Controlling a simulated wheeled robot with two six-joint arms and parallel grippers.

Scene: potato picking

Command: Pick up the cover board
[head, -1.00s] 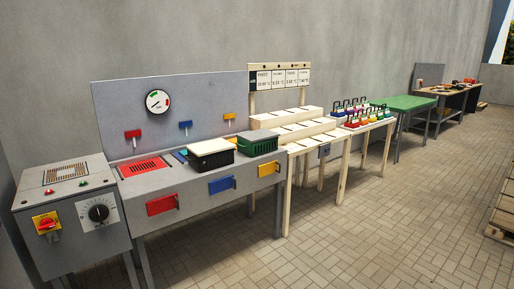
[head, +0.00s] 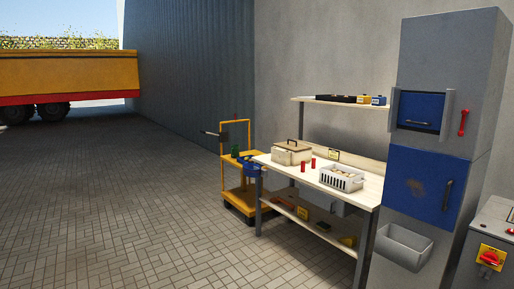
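I cannot make out for certain which thing is the cover board. A beige box with a flat lid and handle (head: 292,152) stands on the left part of the wooden-topped workbench (head: 274,167). Neither of my grippers is in view.
The yellow trolley (head: 236,198) stands left of the bench. A white slotted crate (head: 341,180) and two red cylinders are on the bench. A tall grey cabinet (head: 437,100) with blue doors stands at the right. The paved floor (head: 120,200) at the left is clear.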

